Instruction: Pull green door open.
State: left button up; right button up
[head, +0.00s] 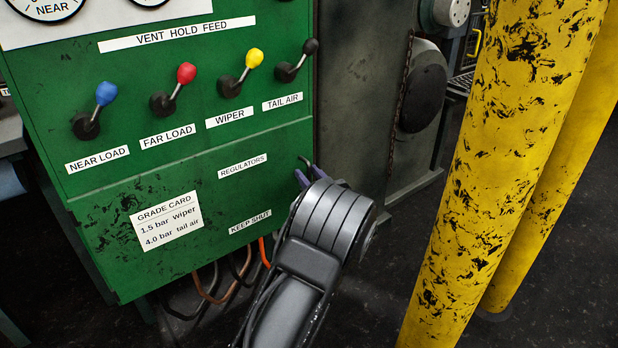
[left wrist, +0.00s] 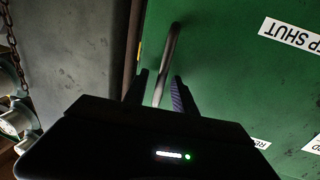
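The green door (head: 110,222) is the lower panel of the green cabinet, with labels reading "REGULATORS" and "KEEP SHUT" and a grade card. It looks shut, flush with the cabinet front. It also fills the right of the left wrist view (left wrist: 225,85). Its dark bar handle (left wrist: 169,52) stands near the door's edge; in the head view only its top end (head: 304,160) shows past my gripper. My left gripper (left wrist: 160,78) is open, one finger on each side of the handle, with visible gaps beside the bar. My right gripper is not in view.
Several coloured levers (head: 180,87) stick out above the door. A thick yellow post (head: 505,150) stands to the right of my left arm, with another behind it. A grey machine housing (head: 360,110) adjoins the cabinet's right side. Hoses (head: 212,290) hang below the cabinet.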

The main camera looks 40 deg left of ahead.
pick_arm(q)
grip_shut()
dwell(0.3)
dwell(1.2)
